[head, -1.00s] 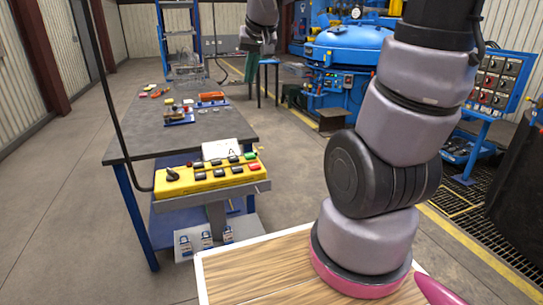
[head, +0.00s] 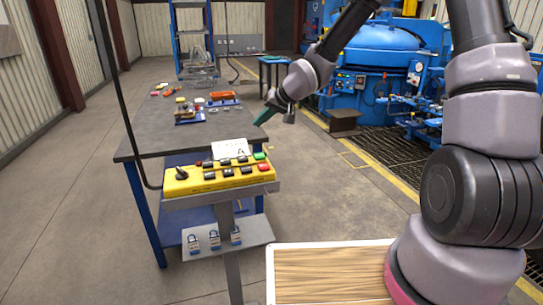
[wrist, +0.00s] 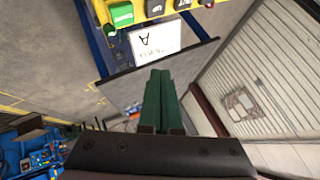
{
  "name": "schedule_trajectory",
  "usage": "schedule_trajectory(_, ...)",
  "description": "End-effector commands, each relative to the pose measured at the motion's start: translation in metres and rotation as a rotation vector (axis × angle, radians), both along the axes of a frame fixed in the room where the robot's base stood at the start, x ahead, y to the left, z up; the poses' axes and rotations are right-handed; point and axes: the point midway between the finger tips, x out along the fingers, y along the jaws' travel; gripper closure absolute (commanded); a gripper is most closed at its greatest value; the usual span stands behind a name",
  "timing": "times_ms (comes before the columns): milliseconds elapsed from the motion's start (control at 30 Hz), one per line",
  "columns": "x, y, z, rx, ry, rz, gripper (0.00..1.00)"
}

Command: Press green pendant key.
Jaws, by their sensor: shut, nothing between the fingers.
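The yellow pendant (head: 218,178) rests on a grey stand at the front of the dark table, with black keys, a red key and a black knob on its top. The green key (head: 260,156) is at its right far corner. In the wrist view the green key (wrist: 121,14) shows at the top left, with a white card marked A (wrist: 155,40) beside it. My gripper (head: 262,120) is shut and empty, its green fingers above and beyond the pendant's right end, apart from the key. In the wrist view the fingers (wrist: 159,85) lie together.
The dark table (head: 165,135) behind the pendant carries a small fixture (head: 188,112) and an orange tray (head: 222,97). A black cable runs down at the left. The floor right of the pendant is clear.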

Motion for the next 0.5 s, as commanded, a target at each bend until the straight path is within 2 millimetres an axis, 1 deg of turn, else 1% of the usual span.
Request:
schedule_trajectory(367, 0.0, 0.0015, -0.0009, 0.005, 0.001, 0.001, 1.0)
schedule_trajectory(500, -0.0004, 0.0022, -0.0078, 0.006, 0.002, 0.003, 1.0)
